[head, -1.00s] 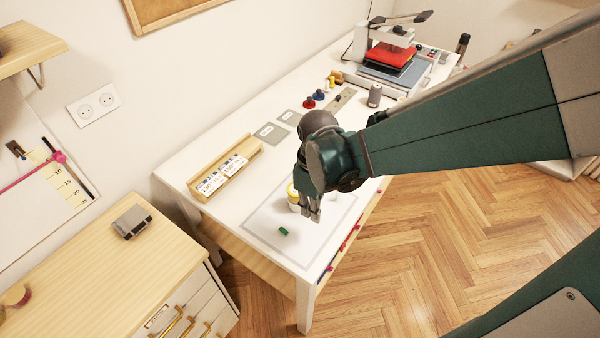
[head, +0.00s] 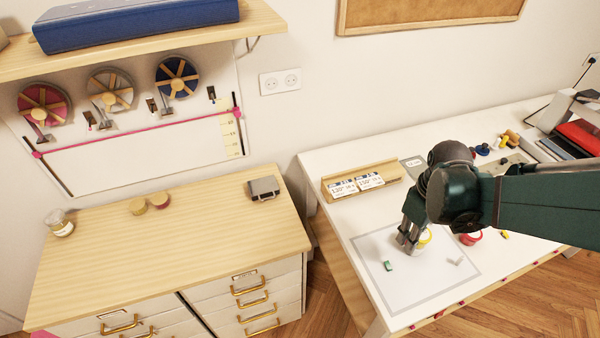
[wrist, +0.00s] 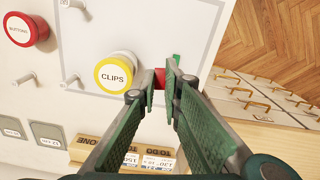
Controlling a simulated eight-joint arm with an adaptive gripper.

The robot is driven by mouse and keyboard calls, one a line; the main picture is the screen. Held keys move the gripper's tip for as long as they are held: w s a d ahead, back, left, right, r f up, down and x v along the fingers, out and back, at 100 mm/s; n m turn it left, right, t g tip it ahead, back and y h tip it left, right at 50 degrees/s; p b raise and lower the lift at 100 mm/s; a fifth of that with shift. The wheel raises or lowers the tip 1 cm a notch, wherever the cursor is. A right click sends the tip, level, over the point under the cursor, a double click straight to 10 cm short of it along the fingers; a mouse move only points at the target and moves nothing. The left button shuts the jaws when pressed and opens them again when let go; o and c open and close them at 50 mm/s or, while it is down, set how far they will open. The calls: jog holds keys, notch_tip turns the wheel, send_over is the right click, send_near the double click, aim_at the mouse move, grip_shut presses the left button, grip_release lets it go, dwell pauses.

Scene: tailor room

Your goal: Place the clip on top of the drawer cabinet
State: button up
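The drawer cabinet (head: 215,238), with a bare light wood top and brass handles, stands at the left in the head view. It also shows at the right of the wrist view (wrist: 262,95). My gripper (head: 408,243) is over the white work table, beside a yellow-lidded jar. In the wrist view its fingers (wrist: 160,80) close around a small red piece (wrist: 159,76), apparently a clip, mostly hidden by the fingertips. A small green clip (head: 388,265) lies on the table mat, left of the gripper. The jar (wrist: 116,72) is labelled CLIPS.
A card holder (head: 362,182) stands on the table (head: 325,160). A shelf (head: 140,40) overhangs the cabinet's back. A red-lidded jar (wrist: 25,30) is near the gripper.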

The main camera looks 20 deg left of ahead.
jog(key=w+a+n+p, duration=0.1)
jog(key=w+a+n, duration=0.25)
jog(key=a, duration=1.55)
jog(key=w+a+n, duration=0.2)
jog(key=a+n, duration=0.3)
jog(key=a, duration=1.4)
jog(key=n, duration=0.8)
send_over(185, 217)
notch_tip(185, 217, down, 3)
jog(key=shift+r+m+p, duration=0.15)
jog(key=shift+m+p, duration=0.1)
jog(key=shift+p, duration=0.2)
jog(key=shift+f, duration=3.15)
jog(key=shift+f, duration=1.9)
